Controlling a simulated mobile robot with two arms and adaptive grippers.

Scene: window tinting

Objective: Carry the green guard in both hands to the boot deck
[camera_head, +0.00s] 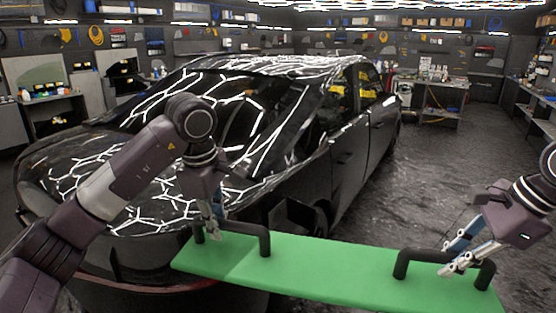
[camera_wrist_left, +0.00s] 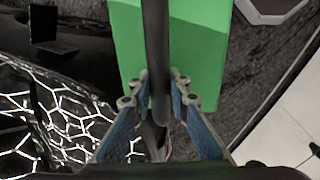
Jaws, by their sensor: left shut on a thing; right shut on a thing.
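The green guard (camera_head: 330,268) is a long flat board with two black handles on its top face. It spans from the car's rear to the lower right in the head view and also fills the top of the left wrist view (camera_wrist_left: 195,50). My left gripper (camera_head: 214,232) is shut on the left black handle (camera_head: 264,241); its fingers (camera_wrist_left: 160,98) close around the dark bar in the left wrist view. My right gripper (camera_head: 450,260) is at the right handle (camera_head: 487,273) and shut on it. The boot deck (camera_head: 130,195) is the black car's rear, under bright reflections, partly hidden by my left arm.
The black car (camera_head: 345,150) fills the middle and left, close behind the guard. Grey floor (camera_head: 420,185) is clear to the right of the car.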

